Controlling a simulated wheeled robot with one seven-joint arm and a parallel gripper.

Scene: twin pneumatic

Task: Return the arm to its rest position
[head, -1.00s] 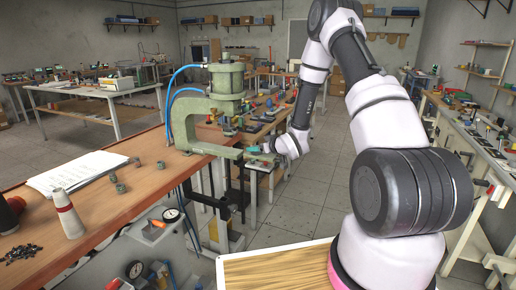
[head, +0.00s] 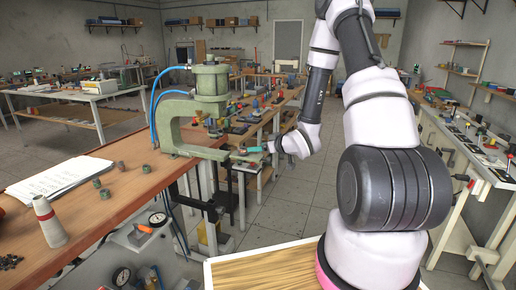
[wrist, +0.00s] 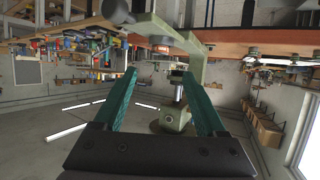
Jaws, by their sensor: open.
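My arm rises at the right of the head view and bends down to my gripper (head: 244,151), which shows small at the right of a green pneumatic press (head: 210,95). One teal finger shows there, close to the press's lower part; I cannot tell the exact gap. In the wrist view, which looks upside down, my gripper (wrist: 160,73) has its two teal fingers spread apart with nothing held between them. The press (wrist: 190,88) stands beyond the fingertips.
A side bench (head: 470,150) runs along the right. Bare floor (head: 285,205) lies between them.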

